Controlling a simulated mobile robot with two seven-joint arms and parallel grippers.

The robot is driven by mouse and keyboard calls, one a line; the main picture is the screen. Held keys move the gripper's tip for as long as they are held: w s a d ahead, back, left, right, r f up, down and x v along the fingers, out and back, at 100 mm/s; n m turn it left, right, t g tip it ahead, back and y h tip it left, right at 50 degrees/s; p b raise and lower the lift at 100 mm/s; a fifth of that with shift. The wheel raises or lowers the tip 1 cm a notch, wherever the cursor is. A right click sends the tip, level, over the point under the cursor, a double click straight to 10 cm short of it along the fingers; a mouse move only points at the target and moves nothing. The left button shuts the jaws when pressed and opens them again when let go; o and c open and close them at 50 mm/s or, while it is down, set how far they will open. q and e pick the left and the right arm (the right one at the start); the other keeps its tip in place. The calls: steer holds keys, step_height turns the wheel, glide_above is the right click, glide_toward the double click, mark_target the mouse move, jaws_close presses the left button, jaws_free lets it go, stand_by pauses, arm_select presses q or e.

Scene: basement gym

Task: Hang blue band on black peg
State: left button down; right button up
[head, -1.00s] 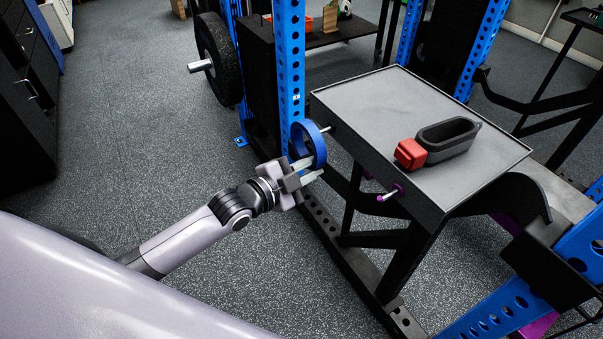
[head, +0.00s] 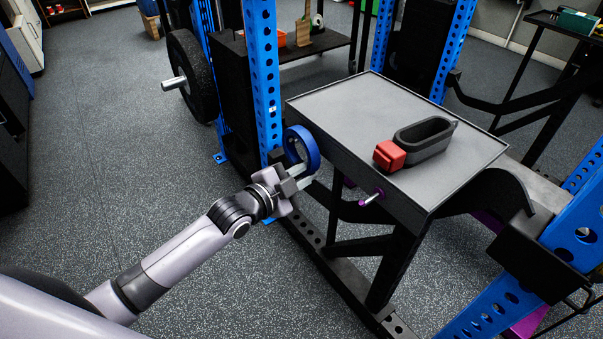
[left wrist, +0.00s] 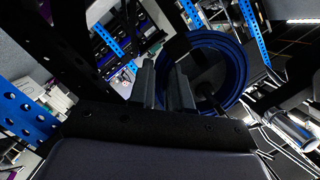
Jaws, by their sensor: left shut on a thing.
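The blue band (head: 312,150) is a ring standing upright beside the left front side of the grey tray table. My left gripper (head: 299,177) is shut on the lower part of the band. In the left wrist view the band (left wrist: 236,72) shows as a large ring beside the gripper fingers (left wrist: 163,86). A dark rod-like shape, perhaps the black peg (left wrist: 206,91), shows inside the ring's outline; I cannot tell whether the band is around it. In the head view I cannot make out a black peg; the band may hide it. My right gripper is not in view.
A purple-based peg (head: 371,197) sticks out of the tray table's (head: 335,105) front side. A red block (head: 389,156) and a dark oblong container (head: 436,150) stand on top. A blue rack upright (head: 265,75) rises just behind the band. Floor at left is clear.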

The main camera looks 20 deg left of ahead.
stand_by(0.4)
arm_select(q)
steer(key=c, duration=1)
jaws_free()
steer(key=s+a+f+n+g+y+p, duration=0.1)
steer(key=s+a+n+p, duration=0.1)
steer(key=s, duration=0.6)
steer(key=s+a+f+n+g+y+p, duration=0.1)
steer(key=s+a+f+n+y+p, duration=0.1)
steer(key=s+n+p, duration=0.3)
steer(key=s+a+f+n+g+y+p, duration=0.2)
steer(key=s+n+p, duration=0.2)
steer(key=s, duration=0.9)
steer(key=shift+s+a+n, duration=0.1)
steer(key=shift+s+n, duration=0.05)
steer(key=shift+n, duration=0.65)
